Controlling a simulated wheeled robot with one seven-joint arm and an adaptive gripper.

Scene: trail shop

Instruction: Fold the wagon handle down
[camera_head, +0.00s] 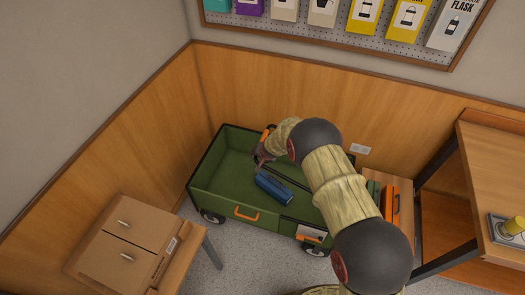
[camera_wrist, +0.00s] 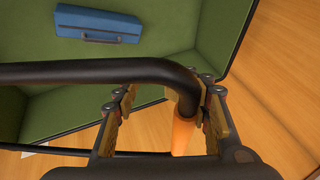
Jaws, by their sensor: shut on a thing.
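The green wagon (camera_head: 215,172) with a dark rim stands in the corner; its green inside also fills much of the wrist view (camera_wrist: 215,35). The wagon handle is a bent black tube (camera_wrist: 90,71) with an orange part (camera_wrist: 183,136). In the head view, its dark bar (camera_head: 306,187) slants above the wagon bed and is partly hidden by my arm. My gripper (camera_head: 262,157) is over the wagon's far part. In the wrist view, my gripper (camera_wrist: 165,108) has its fingers around the handle at the bend, with the right finger close against it.
A blue toolbox (camera_head: 273,187) lies in the wagon. A wooden bench (camera_head: 500,190) stands at the right. Wood-panelled walls close in behind the wagon. Some grey floor shows in front.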

